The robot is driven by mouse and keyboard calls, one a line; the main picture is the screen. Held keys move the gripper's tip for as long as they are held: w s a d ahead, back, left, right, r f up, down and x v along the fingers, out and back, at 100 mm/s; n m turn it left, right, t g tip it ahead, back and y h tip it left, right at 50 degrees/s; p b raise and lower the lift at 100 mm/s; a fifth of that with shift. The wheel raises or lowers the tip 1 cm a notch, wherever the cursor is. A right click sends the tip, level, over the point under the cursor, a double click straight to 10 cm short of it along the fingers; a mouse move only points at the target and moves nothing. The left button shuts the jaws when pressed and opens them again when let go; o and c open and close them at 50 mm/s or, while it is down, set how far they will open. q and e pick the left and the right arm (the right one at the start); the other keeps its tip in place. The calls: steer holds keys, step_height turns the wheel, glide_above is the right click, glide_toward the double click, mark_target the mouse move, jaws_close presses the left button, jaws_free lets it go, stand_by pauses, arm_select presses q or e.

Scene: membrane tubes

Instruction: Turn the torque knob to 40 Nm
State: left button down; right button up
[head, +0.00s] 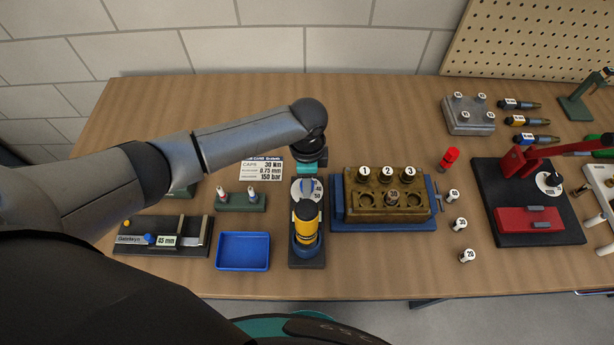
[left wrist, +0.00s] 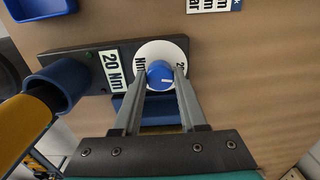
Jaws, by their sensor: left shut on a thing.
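The torque stand (head: 307,259) is a dark base with a yellow-and-black tool (head: 306,222) upright in its holder. At its far end is a white dial (head: 298,189), partly covered by my left gripper in the head view. In the left wrist view a blue torque knob (left wrist: 160,75) with a white pointer line sits in the middle of the white dial (left wrist: 149,51). My left gripper (left wrist: 160,77) is shut on the knob, one finger on each side. The plate (left wrist: 111,69) beside it reads 20 Nm. My right gripper is not in view.
A blue tray (head: 243,252) stands left of the stand, and a brass block in a blue holder (head: 337,207) stands close on the right. Bare table lies behind the brass block.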

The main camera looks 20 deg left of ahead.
arm_select(q)
steer(key=m+p, duration=0.1)
steer(key=m, duration=0.1)
steer(key=shift+r+m, duration=0.15)
steer(key=shift+m, duration=0.25)
steer(key=m+p, duration=0.1)
steer(key=m, duration=0.2)
steer(key=shift+m, duration=0.3)
steer(key=m, duration=0.3)
steer(key=shift+m, duration=2.2)
steer(key=shift+c, duration=2.2)
jaws_free()
step_height(320, 180, up, 15)
steer(key=p, duration=0.1)
